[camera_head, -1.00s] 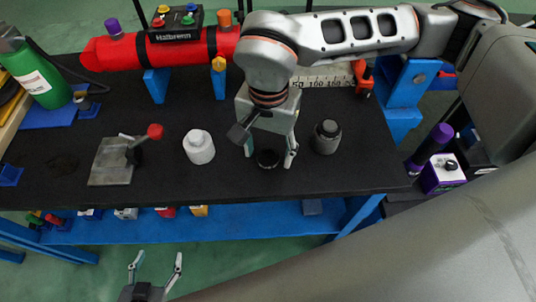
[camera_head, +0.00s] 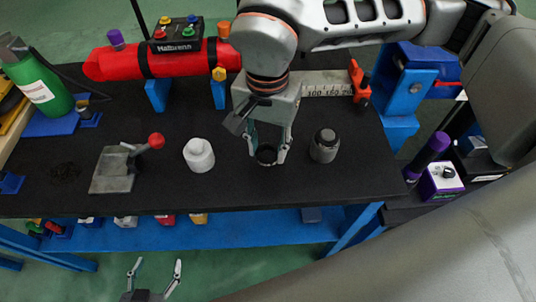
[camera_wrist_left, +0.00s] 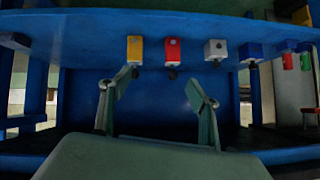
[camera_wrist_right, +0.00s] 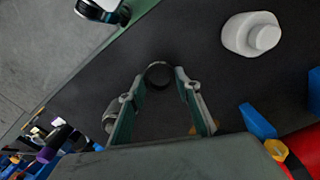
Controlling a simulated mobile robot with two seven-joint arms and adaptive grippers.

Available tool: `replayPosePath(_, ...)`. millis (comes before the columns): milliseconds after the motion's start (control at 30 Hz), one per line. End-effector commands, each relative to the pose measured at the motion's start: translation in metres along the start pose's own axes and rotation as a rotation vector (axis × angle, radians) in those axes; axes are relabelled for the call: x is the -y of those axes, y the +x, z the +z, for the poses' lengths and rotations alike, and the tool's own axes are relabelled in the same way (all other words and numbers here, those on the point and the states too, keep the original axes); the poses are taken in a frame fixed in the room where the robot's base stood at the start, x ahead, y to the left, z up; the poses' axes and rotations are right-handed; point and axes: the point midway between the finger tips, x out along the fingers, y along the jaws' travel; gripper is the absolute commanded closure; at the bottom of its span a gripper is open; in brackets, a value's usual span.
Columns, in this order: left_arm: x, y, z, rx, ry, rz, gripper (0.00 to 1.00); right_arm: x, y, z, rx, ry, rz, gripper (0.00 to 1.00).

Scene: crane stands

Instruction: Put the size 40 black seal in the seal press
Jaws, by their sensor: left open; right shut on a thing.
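A black ring seal (camera_head: 266,163) is at the front right of the black tabletop; its size marking cannot be read. My right gripper (camera_head: 268,155) points down and is shut on it. In the right wrist view the seal (camera_wrist_right: 158,65) sits between the fingertips (camera_wrist_right: 160,78). I cannot tell whether it still touches the table. A grey metal plate with a red-knobbed lever (camera_head: 113,173), apparently the seal press, stands on the left of the table. My left gripper (camera_head: 157,265) is open and empty in front of the table, facing the lower shelf in its wrist view (camera_wrist_left: 160,85).
A white stepped cylinder (camera_head: 199,156) stands between the press and my right gripper. A dark grey cylinder (camera_head: 324,146) stands just right of the gripper. A red cylinder (camera_head: 125,62) with a control box (camera_head: 176,35) lies behind. The table between press and white cylinder is clear.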

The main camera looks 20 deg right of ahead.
Motion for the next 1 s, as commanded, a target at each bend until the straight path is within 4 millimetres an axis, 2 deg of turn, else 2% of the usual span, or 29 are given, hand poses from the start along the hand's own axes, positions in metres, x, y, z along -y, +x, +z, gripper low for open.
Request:
replayPosePath(33, 0.001, -0.001, -0.005, -0.006, -0.001, -0.001, 0.39, 0.001, -0.018, -0.001, -0.008, 0.000, -0.007, 0.84)
replayPosePath(200, 0.000, -0.004, -0.010, -0.012, -0.007, 0.002, 0.39, 0.001, -0.067, -0.001, -0.009, -0.001, -0.008, 0.84)
replayPosePath(400, -0.003, -0.007, -0.011, -0.011, -0.013, 0.008, 0.39, 0.001, -0.115, 0.000, -0.007, -0.001, -0.006, 0.84)
replayPosePath(500, -0.004, -0.008, -0.009, -0.005, -0.015, 0.011, 0.39, 0.001, -0.132, 0.000, -0.005, -0.001, -0.005, 0.84)
replayPosePath(600, -0.006, -0.009, -0.006, 0.002, -0.016, 0.013, 0.39, 0.000, -0.144, 0.000, -0.004, -0.002, -0.002, 0.84)
replayPosePath(767, -0.007, -0.010, -0.003, 0.008, -0.018, 0.015, 0.39, 0.000, -0.153, 0.001, -0.002, -0.002, -0.001, 0.84)
replayPosePath(900, -0.006, -0.010, -0.006, 0.004, -0.018, 0.014, 0.39, -0.001, -0.153, -0.002, -0.001, -0.013, -0.001, 0.84)
replayPosePath(1000, -0.004, -0.012, -0.013, -0.005, -0.019, 0.011, 0.39, -0.003, -0.147, -0.012, -0.003, -0.059, -0.004, 0.84)
